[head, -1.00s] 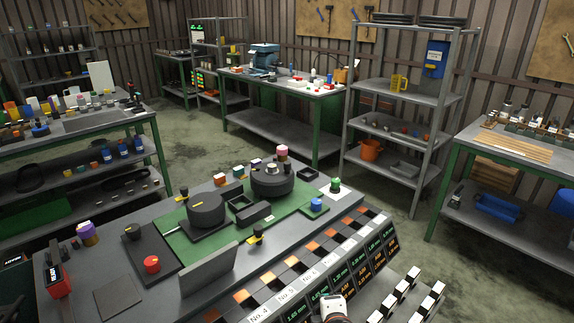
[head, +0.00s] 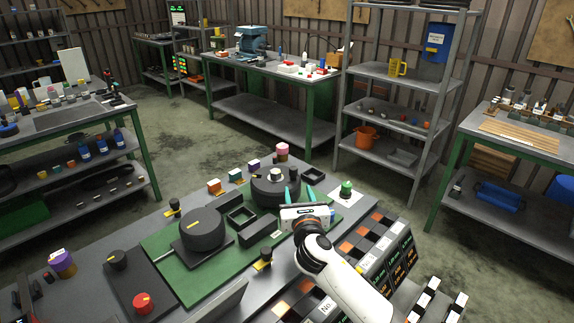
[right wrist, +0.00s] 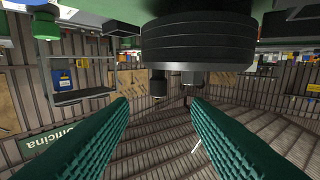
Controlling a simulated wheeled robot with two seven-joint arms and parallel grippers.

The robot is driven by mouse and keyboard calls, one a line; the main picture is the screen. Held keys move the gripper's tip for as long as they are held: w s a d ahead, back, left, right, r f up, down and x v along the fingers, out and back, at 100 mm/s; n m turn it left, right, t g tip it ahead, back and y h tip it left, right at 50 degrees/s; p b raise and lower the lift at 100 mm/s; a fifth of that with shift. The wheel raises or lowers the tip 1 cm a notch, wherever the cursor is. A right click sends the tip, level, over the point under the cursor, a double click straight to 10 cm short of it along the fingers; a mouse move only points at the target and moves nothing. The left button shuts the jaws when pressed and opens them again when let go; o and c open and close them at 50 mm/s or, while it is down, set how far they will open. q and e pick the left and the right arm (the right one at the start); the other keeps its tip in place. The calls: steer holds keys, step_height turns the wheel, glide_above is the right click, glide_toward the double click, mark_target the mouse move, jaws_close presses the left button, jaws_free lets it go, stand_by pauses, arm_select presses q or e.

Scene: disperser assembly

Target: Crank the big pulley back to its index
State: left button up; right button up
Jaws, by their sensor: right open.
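A large black grooved pulley (head: 270,193) stands at the back of the green mat, with a light hub and a dark upright peg on its top. My right gripper (head: 300,190) is open and empty just right of the pulley. Its two green fingers (right wrist: 158,104) are wide apart, with the nearer post between them in view; I see no contact. My left gripper is not in view.
A black drum with a yellow mark (head: 202,230) sits on the mat (head: 178,266) to the left.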

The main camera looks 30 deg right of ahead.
mark_target(294, 173)
steer(key=x, duration=0.5)
steer(key=shift+d+r, duration=0.2)
steer(key=shift+r, duration=0.15)
steer(key=x, duration=0.5)
steer(key=shift+w+f, duration=0.1)
steer(key=shift+f, duration=0.05)
steer(key=shift+w, duration=0.15)
steer(key=shift+d, duration=0.1)
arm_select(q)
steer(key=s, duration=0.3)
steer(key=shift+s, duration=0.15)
arm_select(e)
jaws_close()
